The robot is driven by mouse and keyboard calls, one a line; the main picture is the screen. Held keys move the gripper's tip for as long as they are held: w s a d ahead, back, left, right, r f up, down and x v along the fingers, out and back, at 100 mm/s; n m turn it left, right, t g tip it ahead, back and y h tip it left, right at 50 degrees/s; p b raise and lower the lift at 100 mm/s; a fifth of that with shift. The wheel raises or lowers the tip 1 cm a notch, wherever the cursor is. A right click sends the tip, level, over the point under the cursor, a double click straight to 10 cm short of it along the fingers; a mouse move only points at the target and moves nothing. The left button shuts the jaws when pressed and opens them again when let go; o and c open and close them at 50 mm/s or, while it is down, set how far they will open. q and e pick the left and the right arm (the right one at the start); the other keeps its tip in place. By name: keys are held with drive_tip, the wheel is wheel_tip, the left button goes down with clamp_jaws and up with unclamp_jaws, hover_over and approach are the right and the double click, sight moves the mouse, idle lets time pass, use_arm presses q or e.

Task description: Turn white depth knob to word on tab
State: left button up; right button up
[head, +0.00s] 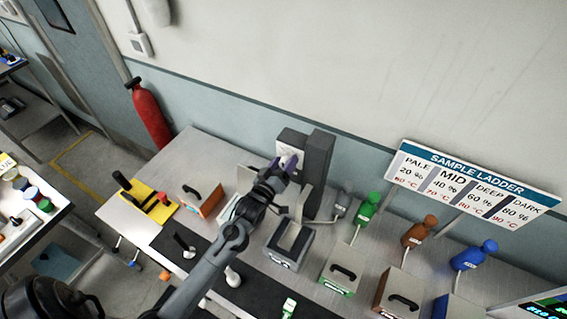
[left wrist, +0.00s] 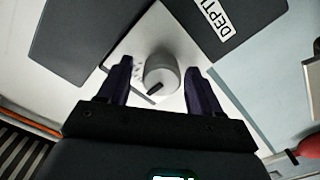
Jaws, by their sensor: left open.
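The white depth knob (left wrist: 161,72) is a round cylinder with a dark pointer mark, on a white plate (left wrist: 135,48) with small dial marks. In the head view my left gripper (head: 287,163) is at the white plate on the dark grey module (head: 318,165) and hides the knob. No tab word is readable here.
A sample ladder board (head: 470,185) lists PALE, MID, DEEP and DARK with percentages and temperatures. Several handled blocks sit on the bench. A red extinguisher (head: 150,115) hangs on the wall.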

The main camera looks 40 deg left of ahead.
use_arm(q)
drive_tip(key=b+v, duration=0.2)
drive_tip(key=v, duration=0.8)
drive_tip(key=shift+s, duration=0.4)
